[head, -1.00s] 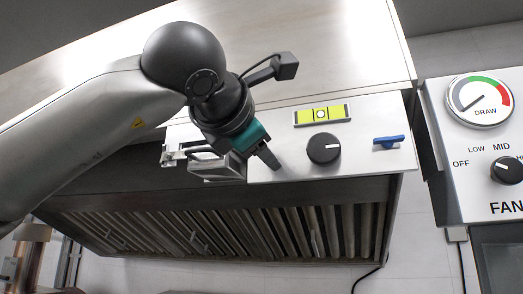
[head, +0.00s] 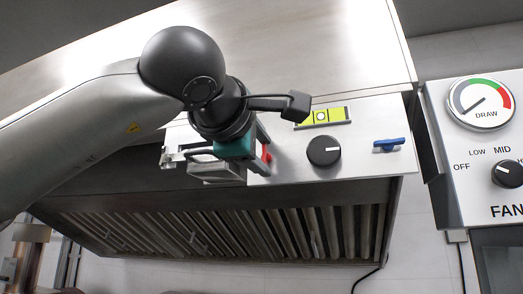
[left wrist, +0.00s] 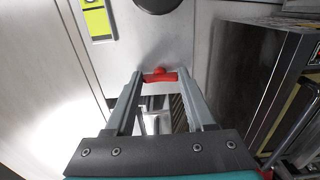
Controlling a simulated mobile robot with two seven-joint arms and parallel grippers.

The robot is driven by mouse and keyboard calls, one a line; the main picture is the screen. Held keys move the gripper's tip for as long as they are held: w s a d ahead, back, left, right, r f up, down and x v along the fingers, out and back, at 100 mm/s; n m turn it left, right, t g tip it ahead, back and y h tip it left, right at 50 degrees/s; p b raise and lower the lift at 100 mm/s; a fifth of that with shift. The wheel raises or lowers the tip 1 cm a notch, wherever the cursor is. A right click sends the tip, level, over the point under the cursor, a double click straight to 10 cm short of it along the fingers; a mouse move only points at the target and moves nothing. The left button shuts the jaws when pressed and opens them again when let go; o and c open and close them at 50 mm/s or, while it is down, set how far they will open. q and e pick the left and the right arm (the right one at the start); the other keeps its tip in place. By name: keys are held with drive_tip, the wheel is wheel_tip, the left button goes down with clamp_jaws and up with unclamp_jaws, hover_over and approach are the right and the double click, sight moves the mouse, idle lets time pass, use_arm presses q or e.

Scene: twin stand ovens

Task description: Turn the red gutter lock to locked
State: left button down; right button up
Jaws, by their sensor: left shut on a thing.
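The red gutter lock (left wrist: 160,76) is a small red handle on the hood's steel front panel. In the left wrist view it lies crosswise between my fingertips, with a rounded red hub just beyond. In the head view a bit of the red lock (head: 266,153) shows beside my gripper; the rest is hidden. My left gripper (left wrist: 160,79) is shut on the red lock, a finger at each end. In the head view my left gripper (head: 262,158) is at the panel, left of the black knob. My right gripper is in neither view.
On the panel are a black knob (head: 324,150), a yellow-green level (head: 322,116) and a blue handle (head: 388,145). A metal latch piece (head: 190,153) is left of my gripper. Slatted filters (head: 230,231) lie below. A fan control panel (head: 480,180) stands at right.

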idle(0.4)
use_arm(q)
drive_tip(key=shift+c, duration=1.2)
unclamp_jaws()
drive_tip(key=b+v, duration=0.4)
drive_tip(key=v, duration=1.1)
drive_tip(key=shift+s, duration=0.15)
